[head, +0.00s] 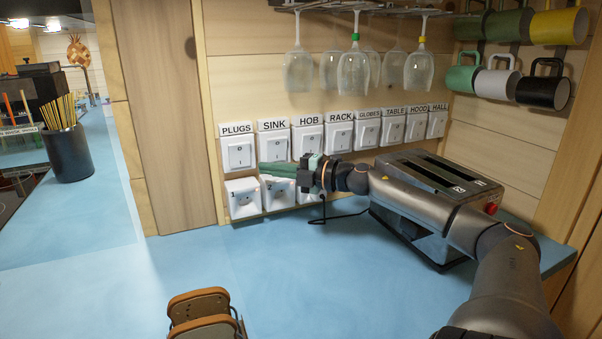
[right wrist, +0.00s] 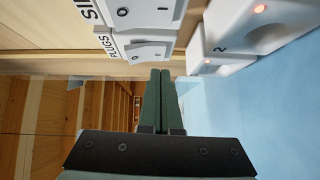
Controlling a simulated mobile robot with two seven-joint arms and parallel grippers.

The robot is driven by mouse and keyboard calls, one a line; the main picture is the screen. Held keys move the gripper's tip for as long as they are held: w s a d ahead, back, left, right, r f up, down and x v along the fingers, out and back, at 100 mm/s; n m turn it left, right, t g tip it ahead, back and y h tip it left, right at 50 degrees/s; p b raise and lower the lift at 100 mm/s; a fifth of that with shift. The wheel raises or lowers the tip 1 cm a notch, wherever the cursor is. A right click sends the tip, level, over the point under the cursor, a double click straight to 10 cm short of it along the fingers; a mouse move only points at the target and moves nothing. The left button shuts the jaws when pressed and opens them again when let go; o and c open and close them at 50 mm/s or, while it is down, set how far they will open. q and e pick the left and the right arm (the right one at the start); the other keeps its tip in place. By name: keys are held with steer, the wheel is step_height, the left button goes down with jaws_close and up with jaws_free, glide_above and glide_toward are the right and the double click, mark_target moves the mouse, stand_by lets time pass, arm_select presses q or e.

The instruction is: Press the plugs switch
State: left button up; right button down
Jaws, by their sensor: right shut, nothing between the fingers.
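The plugs switch (head: 238,152) is a white rocker plate under the PLUGS label, at the left end of the switch row in the head view. Its rocker is marked 0 at the top and I at the bottom. In the right wrist view the plugs switch (right wrist: 148,50) lies just beyond my fingertips, slightly to their left. My right gripper (head: 263,170) has green fingers, shut and empty, pointing left below the SINK switch (head: 275,145). The right wrist view shows the shut fingertips (right wrist: 160,75). I cannot tell whether they touch anything. My left gripper is not in view.
White sockets (head: 243,200) with small lights sit under the switches. Glasses (head: 353,73) hang above; mugs (head: 543,85) hang right. Brown slabs (head: 198,300) stand at the front. The blue counter (head: 190,255) is clear in the left middle.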

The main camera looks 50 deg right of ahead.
arm_select(q)
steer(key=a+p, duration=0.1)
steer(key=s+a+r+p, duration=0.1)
steer(key=p, duration=0.1)
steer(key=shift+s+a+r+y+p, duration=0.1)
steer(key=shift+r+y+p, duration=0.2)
arm_select(e)
steer(key=v, duration=0.7)
steer(key=shift+s, duration=0.25)
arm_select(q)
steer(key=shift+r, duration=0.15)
arm_select(e)
steer(key=shift+d, duration=0.15)
